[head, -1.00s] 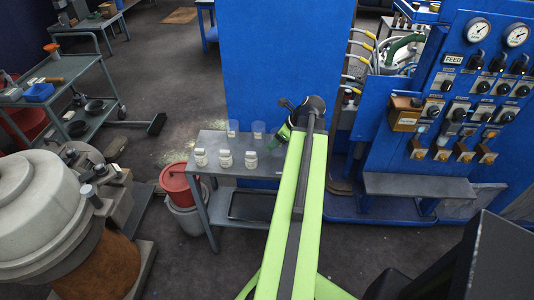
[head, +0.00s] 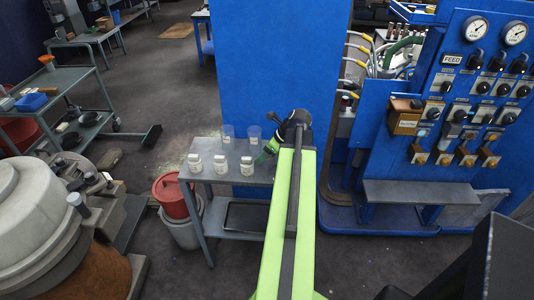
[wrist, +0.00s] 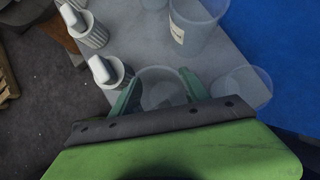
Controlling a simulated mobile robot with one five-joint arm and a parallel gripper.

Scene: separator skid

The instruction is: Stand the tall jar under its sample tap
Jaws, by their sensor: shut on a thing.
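My gripper (wrist: 158,92) is shut on a clear, open-topped jar (wrist: 160,76), with one green finger on each side. In the head view my gripper (head: 264,157) is low over the right end of the grey bench (head: 235,177), and the held jar is mostly hidden there. I cannot tell whether the jar still touches the bench. Two other clear jars (head: 228,133) (head: 254,134) stand along the back. I cannot tell by height which is the tall one. Tap-like fittings with orange parts (head: 442,159) sit low on the blue panel, above a grey shelf (head: 420,191).
A blue wall (head: 275,60) rises behind the bench. A post (head: 338,150) and hoses lie between bench and panel. A red bucket (head: 172,195) stands left; floor in front is clear.

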